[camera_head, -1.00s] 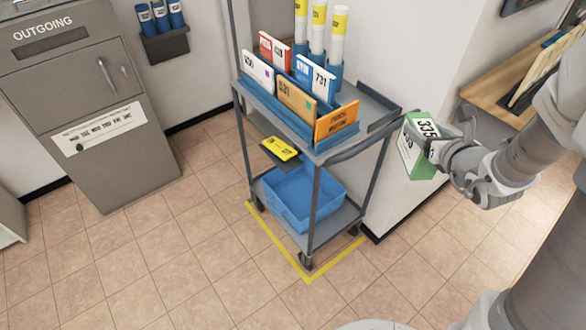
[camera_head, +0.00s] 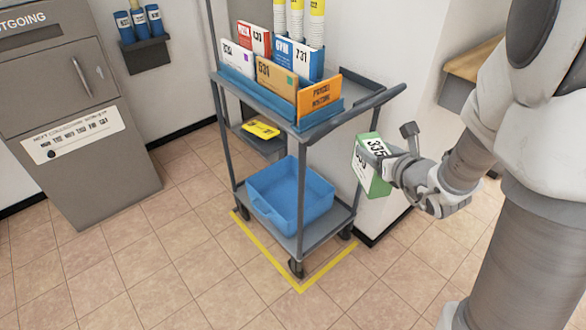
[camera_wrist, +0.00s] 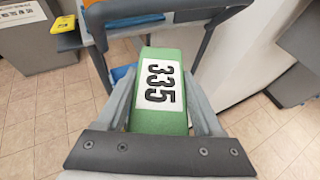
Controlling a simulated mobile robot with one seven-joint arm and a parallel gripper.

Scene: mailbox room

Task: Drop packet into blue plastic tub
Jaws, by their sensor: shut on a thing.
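The packet (camera_head: 372,166) is a green box with a white label reading 335. My gripper (camera_head: 392,168) is shut on it and holds it in the air to the right of the cart. In the wrist view the packet (camera_wrist: 160,95) sits between my two fingers (camera_wrist: 162,115). The blue plastic tub (camera_head: 277,200) stands on the cart's bottom shelf, open at the top and seemingly empty. In the wrist view only a bit of blue shows behind the packet, mostly hidden.
The grey cart (camera_head: 345,215) has a handle and posts around the tub. Its top tray holds several numbered parcels (camera_head: 277,82) and tubes. A yellow packet (camera_head: 261,129) lies on a small side shelf. Yellow tape marks the floor; tiles in front are clear.

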